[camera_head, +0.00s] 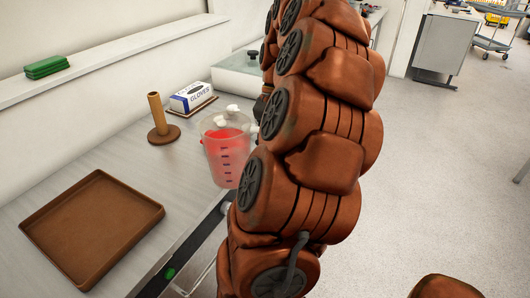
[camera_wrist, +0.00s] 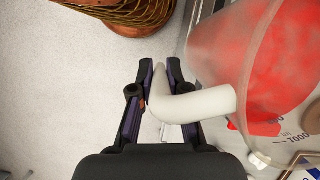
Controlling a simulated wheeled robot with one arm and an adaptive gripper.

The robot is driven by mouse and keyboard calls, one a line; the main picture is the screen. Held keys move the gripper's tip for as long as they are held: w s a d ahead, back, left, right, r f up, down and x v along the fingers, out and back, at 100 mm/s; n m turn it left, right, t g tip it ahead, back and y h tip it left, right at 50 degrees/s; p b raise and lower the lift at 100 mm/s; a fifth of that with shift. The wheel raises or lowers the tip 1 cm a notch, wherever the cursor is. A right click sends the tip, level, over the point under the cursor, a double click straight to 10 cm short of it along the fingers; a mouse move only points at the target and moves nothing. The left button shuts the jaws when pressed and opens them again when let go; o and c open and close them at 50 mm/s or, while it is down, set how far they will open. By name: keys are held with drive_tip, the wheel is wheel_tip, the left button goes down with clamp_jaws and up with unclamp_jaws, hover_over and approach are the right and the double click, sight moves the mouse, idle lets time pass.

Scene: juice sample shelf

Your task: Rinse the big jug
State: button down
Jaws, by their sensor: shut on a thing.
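The big jug (camera_head: 226,158) is clear with dark marks and holds red liquid. In the head view it looks upright at the counter's front edge; I cannot tell whether it touches the counter. In the wrist view the jug (camera_wrist: 262,55) fills the right side, with its white handle (camera_wrist: 205,103) reaching left between my fingers. My gripper (camera_wrist: 161,75) is shut on this handle. In the head view my arm hides the gripper and the jug's right side.
A brown tray (camera_head: 93,226) lies on the counter (camera_head: 28,180) at the left. A brown peg stand (camera_head: 158,120) and a glove box (camera_head: 192,95) stand behind the jug. A pale lidded box (camera_head: 238,72) is farther back. Green items (camera_head: 46,66) lie on the shelf (camera_head: 120,45).

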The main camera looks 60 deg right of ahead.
drive_tip(key=shift+s+a+b, duration=1.8)
drive_tip(key=shift+s+a, duration=3.05)
drive_tip(key=shift+s, duration=0.4)
wheel_tip(320, 180, up, 5)
drive_tip(key=p, duration=0.5)
